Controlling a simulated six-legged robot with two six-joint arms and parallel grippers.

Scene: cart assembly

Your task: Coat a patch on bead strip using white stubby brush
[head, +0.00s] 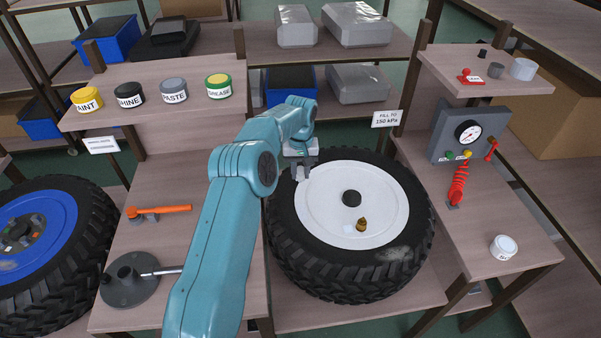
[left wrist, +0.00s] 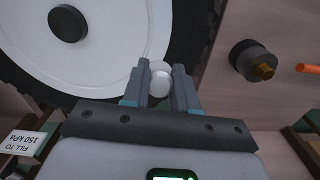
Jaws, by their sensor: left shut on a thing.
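The wheel lies flat at centre, with a black tyre (head: 330,275) around a white rim (head: 325,215). The rim's edge against the tyre also shows in the left wrist view (left wrist: 110,80). I cannot make out a separate bead strip or any coating on it. My left gripper (head: 303,170) is over the far left part of the rim. In the left wrist view its fingers (left wrist: 160,90) are shut on a small white rounded thing (left wrist: 160,72), apparently the stubby brush. Most of the brush is hidden between the fingers. My right gripper is not in view.
A black hub cap (head: 351,198) and a brass valve (head: 361,225) stand up from the rim. A white jar (head: 503,247) is on the right table. Several labelled jars (head: 173,91) line the shelf.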

